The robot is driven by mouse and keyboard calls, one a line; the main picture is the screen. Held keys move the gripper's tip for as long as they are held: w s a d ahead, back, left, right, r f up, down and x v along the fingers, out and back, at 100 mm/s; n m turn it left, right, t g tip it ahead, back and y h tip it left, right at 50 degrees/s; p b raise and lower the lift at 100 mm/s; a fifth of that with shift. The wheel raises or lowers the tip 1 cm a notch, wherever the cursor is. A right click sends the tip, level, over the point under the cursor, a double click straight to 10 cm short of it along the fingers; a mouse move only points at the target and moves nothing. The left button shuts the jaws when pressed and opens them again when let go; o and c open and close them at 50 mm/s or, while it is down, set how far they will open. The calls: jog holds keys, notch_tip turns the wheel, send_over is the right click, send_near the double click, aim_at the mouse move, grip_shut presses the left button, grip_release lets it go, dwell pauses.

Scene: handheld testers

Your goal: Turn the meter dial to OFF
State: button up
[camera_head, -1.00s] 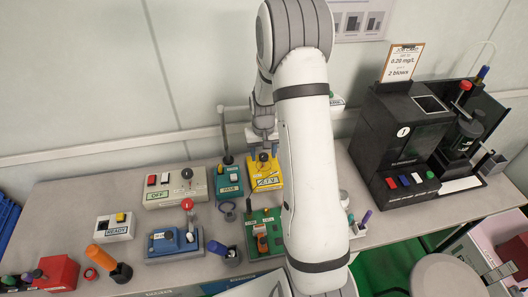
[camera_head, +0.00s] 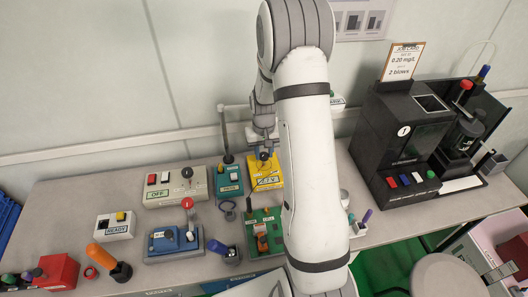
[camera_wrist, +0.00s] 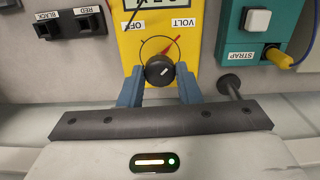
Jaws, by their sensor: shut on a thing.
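The yellow meter (camera_head: 266,183) stands at the back of the bench, below my arm in the head view. In the wrist view its yellow face (camera_wrist: 200,45) carries an OFF label at upper left and a VOLT label at upper right. The round black dial (camera_wrist: 159,71) has a short white mark, and a red line above it slants toward VOLT. My gripper (camera_wrist: 160,88) has its blue fingers on either side of the dial and is shut on it. In the head view my gripper (camera_head: 263,153) is small and partly hidden.
A teal STRAP box (camera_wrist: 262,35) with a yellow plug is close beside the meter. A dark block with red and black labels (camera_wrist: 70,24) lies on the other side. A grey OFF box (camera_head: 175,188) and a black machine (camera_head: 400,140) also stand on the bench.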

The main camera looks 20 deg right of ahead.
jog(key=n+b, duration=0.2)
jog(key=n, duration=0.2)
jog(key=shift+f, duration=0.1)
jog(key=n+b, duration=0.1)
jog(key=n, duration=0.3)
jog(key=shift+n+b, duration=0.35)
jog(key=shift+n, duration=0.05)
jog(key=n+b, duration=0.1)
jog(key=n, duration=0.3)
jog(key=shift+n+b, duration=0.5)
jog(key=shift+n, duration=2)
jog(key=o, duration=1)
jog(key=shift+c, duration=0.2)
